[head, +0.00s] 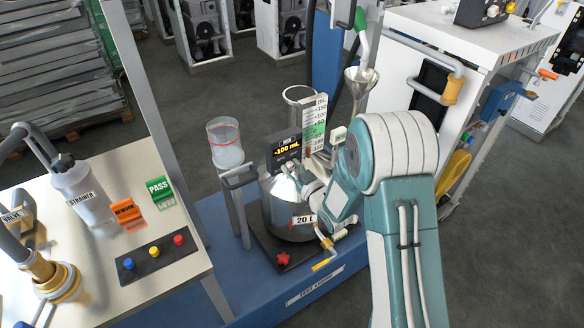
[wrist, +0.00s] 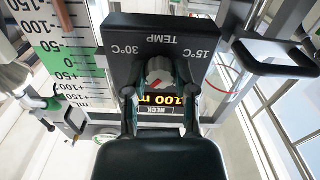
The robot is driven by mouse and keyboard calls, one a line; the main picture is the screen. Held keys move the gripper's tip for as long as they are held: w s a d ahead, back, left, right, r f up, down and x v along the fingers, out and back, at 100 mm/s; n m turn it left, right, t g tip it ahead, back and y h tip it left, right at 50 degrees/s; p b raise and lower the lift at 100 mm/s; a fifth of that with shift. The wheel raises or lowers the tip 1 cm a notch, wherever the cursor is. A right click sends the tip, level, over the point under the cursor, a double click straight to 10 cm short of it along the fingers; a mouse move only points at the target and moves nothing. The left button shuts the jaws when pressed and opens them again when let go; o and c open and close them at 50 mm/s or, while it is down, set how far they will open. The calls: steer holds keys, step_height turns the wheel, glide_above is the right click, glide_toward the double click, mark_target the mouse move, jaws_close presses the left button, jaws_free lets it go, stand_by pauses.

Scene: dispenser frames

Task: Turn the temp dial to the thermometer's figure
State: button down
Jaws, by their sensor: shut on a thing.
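The temp dial (wrist: 158,69) is a pale grey knob with a red mark on its lower face. It sits on a dark box (wrist: 120,45) lettered TEMP, with 30°C and 15°C, all upside down in the wrist view. The mark's exact setting is hard to read. My gripper (wrist: 160,88) is shut on the dial, one finger at each side. In the head view my arm reaches down to the metal 20 L vessel (head: 285,212), and the dial is hidden there. I cannot make out a thermometer reading in either view.
A display (head: 284,150) reading -100 mL and an mL scale (head: 315,122) stand close by my wrist. A white bench (head: 90,240) is further left.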

steer(key=shift+c, duration=2.1)
jaws_free()
steer(key=shift+a, duration=0.1)
steer(key=v, duration=1.2)
steer(key=shift+w, duration=0.1)
